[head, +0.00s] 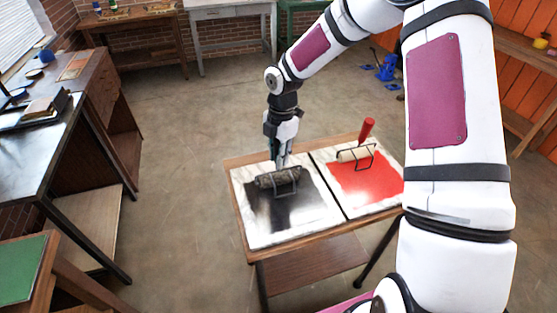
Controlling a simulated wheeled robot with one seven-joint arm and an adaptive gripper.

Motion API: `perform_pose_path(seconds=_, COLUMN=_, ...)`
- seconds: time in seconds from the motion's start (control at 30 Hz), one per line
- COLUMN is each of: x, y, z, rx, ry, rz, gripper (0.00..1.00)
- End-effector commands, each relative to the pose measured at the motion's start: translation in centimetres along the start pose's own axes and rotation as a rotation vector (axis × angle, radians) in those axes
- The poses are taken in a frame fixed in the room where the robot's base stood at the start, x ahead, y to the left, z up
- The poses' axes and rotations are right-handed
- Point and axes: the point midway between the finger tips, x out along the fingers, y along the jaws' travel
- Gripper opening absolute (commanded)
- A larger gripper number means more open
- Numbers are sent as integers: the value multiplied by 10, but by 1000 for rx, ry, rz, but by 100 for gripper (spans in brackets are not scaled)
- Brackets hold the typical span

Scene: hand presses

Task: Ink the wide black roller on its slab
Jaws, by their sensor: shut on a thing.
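The wide black roller (279,180) lies on the left slab (245,231), at the upper part of its black ink patch (290,211). My gripper (280,162) points down right above the roller and is shut on its handle, which is mostly hidden by the fingers. The roller appears to touch the inked surface.
A second slab (385,203) with red ink is on the right of the same wooden table (300,245). A pale roller (354,154) with a red handle rests on it. A workbench (35,150) stands at left. My arm blocks the right side.

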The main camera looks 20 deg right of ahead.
Motion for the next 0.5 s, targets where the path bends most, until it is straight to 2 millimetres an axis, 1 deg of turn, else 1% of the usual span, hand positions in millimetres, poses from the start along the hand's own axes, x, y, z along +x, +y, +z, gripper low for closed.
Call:
perform_pose_path(seconds=0.07, x=1, y=6, z=4, rx=0, ry=-1, rz=1, gripper=0)
perform_pose_path(seconds=0.2, x=0, y=8, z=4, rx=0, ry=0, rz=0, gripper=0)
perform_pose_path(seconds=0.37, x=-1, y=1, z=0, rx=0, ry=0, rz=-2, gripper=0)
perform_pose_path(seconds=0.5, x=-2, y=-8, z=-5, rx=0, ry=1, rz=-1, gripper=0)
